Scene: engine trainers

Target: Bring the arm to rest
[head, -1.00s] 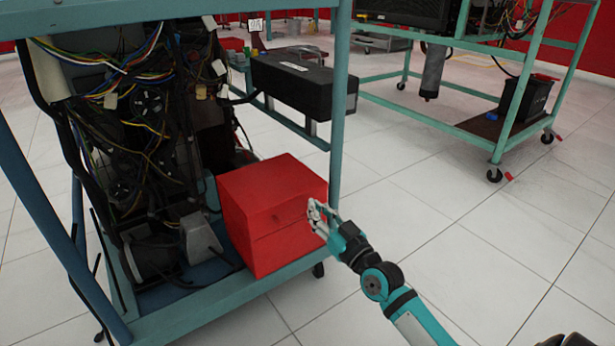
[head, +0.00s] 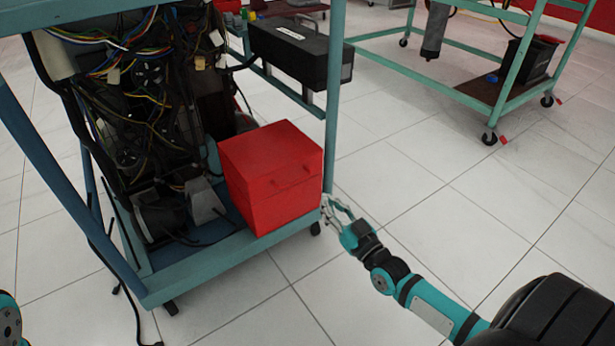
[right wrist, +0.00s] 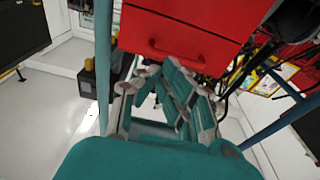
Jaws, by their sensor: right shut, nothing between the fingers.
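My right gripper (head: 334,210) is beside the front right corner of the red box (head: 270,175), near the trainer's blue-green corner post. Its fingers are shut with nothing between them. In the right wrist view the gripper (right wrist: 168,80) points toward the box's red front (right wrist: 185,35), which has a small handle. A gap to the box shows in the head view, though its depth is hard to judge. My right arm reaches in from the lower right. Only a small part of my left arm shows at the lower left edge; its gripper is out of view.
The red box sits on the lower shelf of the blue-green engine trainer frame (head: 205,262), beside wiring and engine parts (head: 150,110). A black box (head: 290,52) is mounted above. Another trainer cart (head: 505,95) stands at the back right. The tiled floor (head: 430,190) between is clear.

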